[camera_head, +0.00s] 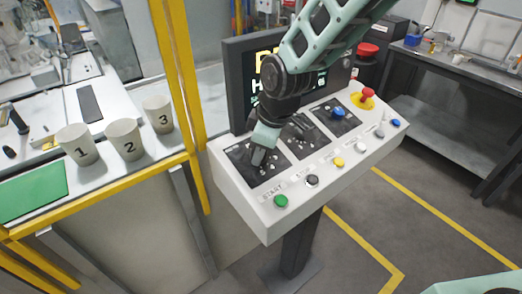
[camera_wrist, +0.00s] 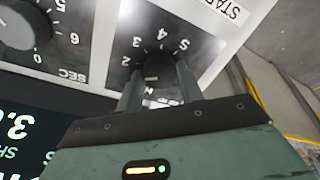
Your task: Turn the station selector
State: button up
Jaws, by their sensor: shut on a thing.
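The station selector is a dark knob on a black numbered plate (camera_head: 240,153) at the left end of the white console. In the wrist view the knob (camera_wrist: 156,68) shows between my two fingers, with the numbers 2 to 5 in an arc around it, upside down. My gripper (camera_head: 259,157) reaches down over the plate and is shut on the knob; it also shows in the wrist view (camera_wrist: 158,85). The fingers hide much of the knob, and I cannot read its pointer clearly.
The console (camera_head: 232,200) has a green START button (camera_head: 281,201), a black button (camera_head: 312,180), other coloured buttons and a red emergency stop (camera_head: 367,96). A dial marked SEC (camera_wrist: 25,28) sits beside the selector. A screen stands behind. Cups numbered 1, 2 and 3 (camera_head: 128,140) stand left.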

jog(key=m, duration=0.3)
jog(key=shift+m+b, duration=0.35)
jog(key=shift+m, duration=0.05)
jog(key=m, duration=0.3)
jog(key=shift+m+t, duration=0.3)
jog(key=m+p, duration=0.2)
jog(key=m, duration=0.4)
jog(key=shift+s+r+m, duration=0.1)
jog(key=shift+r+m, duration=0.05)
jog(key=shift+m, duration=0.15)
jog(key=m+p, duration=0.2)
jog(key=m, duration=0.1)
jog(key=shift+m+t, duration=0.3)
jog(key=m+p, duration=0.3)
jog(key=shift+a+r+m+h, duration=0.1)
jog(key=shift+m+h, duration=0.2)
jog(key=m+p, duration=0.3)
jog(key=m, duration=0.1)
jog(key=shift+m+p, duration=0.75)
jog(key=shift+m, duration=0.15)
jog(key=shift+f, duration=0.2)
